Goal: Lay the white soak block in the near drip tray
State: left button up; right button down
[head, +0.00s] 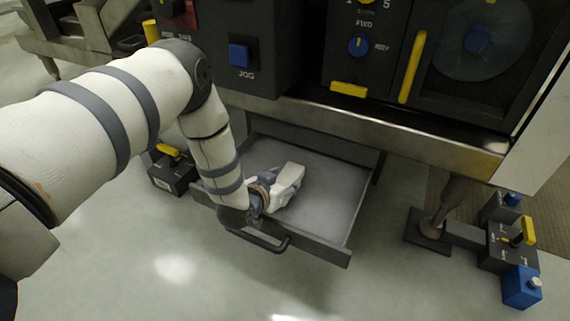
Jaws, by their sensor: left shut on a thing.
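The near drip tray (325,205) is a shallow grey tray pulled out like a drawer from under the machine, with a dark handle on its front wall. My left arm reaches down over the tray's front left part. My left gripper (277,191) is low over the tray and shut on the white soak block (290,178), a pale angular shape at the fingers. The fingertips are small and partly hidden by the wrist. I cannot tell whether the block touches the tray floor. My right gripper is out of view.
The machine's steel ledge (380,130) overhangs the back of the tray. A dark box with a yellow handle (172,172) stands on the floor left of the tray. A foot and a dark and blue fixture (520,285) stand at right. The tray's right side is bare.

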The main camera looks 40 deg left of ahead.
pick_arm(q)
notch_tip(320, 180, down, 2)
jog(key=shift+f, duration=0.1)
jog(key=shift+r, duration=0.25)
jog(key=o, duration=1.3)
jog(key=shift+f, duration=0.2)
jog(key=shift+c, duration=0.2)
